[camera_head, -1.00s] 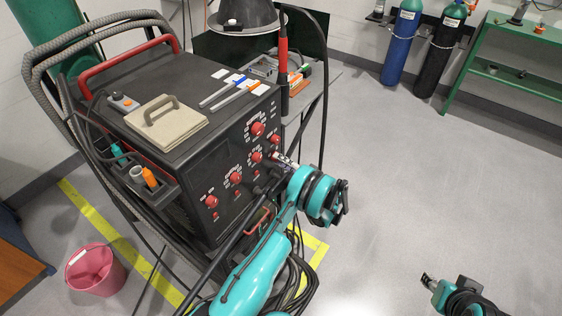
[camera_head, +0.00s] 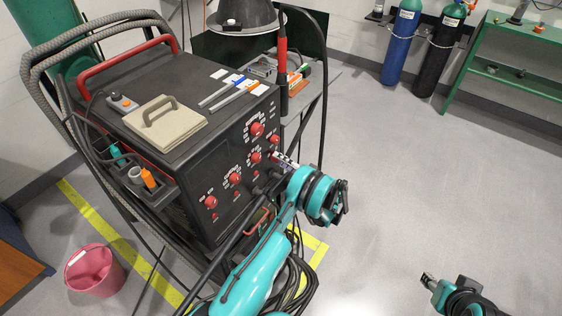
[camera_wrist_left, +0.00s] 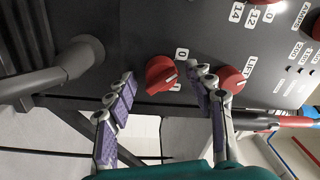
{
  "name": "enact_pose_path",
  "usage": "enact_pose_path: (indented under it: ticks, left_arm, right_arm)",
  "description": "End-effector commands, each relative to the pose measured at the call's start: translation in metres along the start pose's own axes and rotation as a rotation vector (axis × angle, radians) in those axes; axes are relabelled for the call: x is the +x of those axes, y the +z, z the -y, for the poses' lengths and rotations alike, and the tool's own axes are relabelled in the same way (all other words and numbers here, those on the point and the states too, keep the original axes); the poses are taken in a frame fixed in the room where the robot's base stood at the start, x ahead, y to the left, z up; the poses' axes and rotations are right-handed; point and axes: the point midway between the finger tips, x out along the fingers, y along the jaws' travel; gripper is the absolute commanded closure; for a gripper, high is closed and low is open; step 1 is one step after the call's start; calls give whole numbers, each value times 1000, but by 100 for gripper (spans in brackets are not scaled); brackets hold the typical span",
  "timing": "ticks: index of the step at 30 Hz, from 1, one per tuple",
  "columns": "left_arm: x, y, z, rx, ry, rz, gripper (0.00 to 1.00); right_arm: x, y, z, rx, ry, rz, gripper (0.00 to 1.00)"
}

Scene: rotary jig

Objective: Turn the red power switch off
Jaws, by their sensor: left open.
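The red power switch (camera_wrist_left: 162,74) is a round red knob on the machine's dark front panel, with a "0" printed beside it and a white mark on its face. In the left wrist view my left gripper (camera_wrist_left: 165,100) is open, with one finger on each side of the knob; I cannot tell whether they touch it. In the head view my left gripper (camera_head: 287,163) is at the panel's right side and largely hides the switch. My right gripper (camera_head: 430,280) is at the lower right, far from the panel; its opening is unclear.
Another red knob marked "LIFT" (camera_wrist_left: 231,79) sits close beside one finger. A thick cable plug (camera_wrist_left: 80,58) sticks out on the other side. The machine (camera_head: 150,70) carries a beige pad (camera_head: 165,125) on top. A pink bucket (camera_head: 95,270) stands at lower left. Floor at right is clear.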

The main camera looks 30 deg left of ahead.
Motion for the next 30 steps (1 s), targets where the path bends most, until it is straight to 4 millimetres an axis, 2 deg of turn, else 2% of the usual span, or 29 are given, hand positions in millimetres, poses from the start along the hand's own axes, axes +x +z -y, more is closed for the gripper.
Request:
enact_pose_path:
  ticks: [4, 7, 15, 21, 25, 30]
  left_arm:
    - [-5, 0, 0, 1, 0, 0, 47]
    - [-18, 0, 0, 1, 1, -3, 47]
    - [-77, -1, -1, 1, 1, -4, 47]
    - [-109, -1, -1, 0, 1, -3, 47]
    - [-118, -1, -1, 0, 0, -1, 47]
    - [-121, -1, -1, 0, 0, 0, 47]
  right_arm:
    - [0, 0, 0, 0, 0, 0, 60]
    - [0, 0, 0, 0, 0, 0, 60]
    - [0, 0, 0, 0, 0, 0, 60]
    - [0, 0, 0, 0, 0, 0, 60]
    - [0, 0, 0, 0, 0, 0, 60]
    - [0, 0, 0, 0, 0, 0, 60]
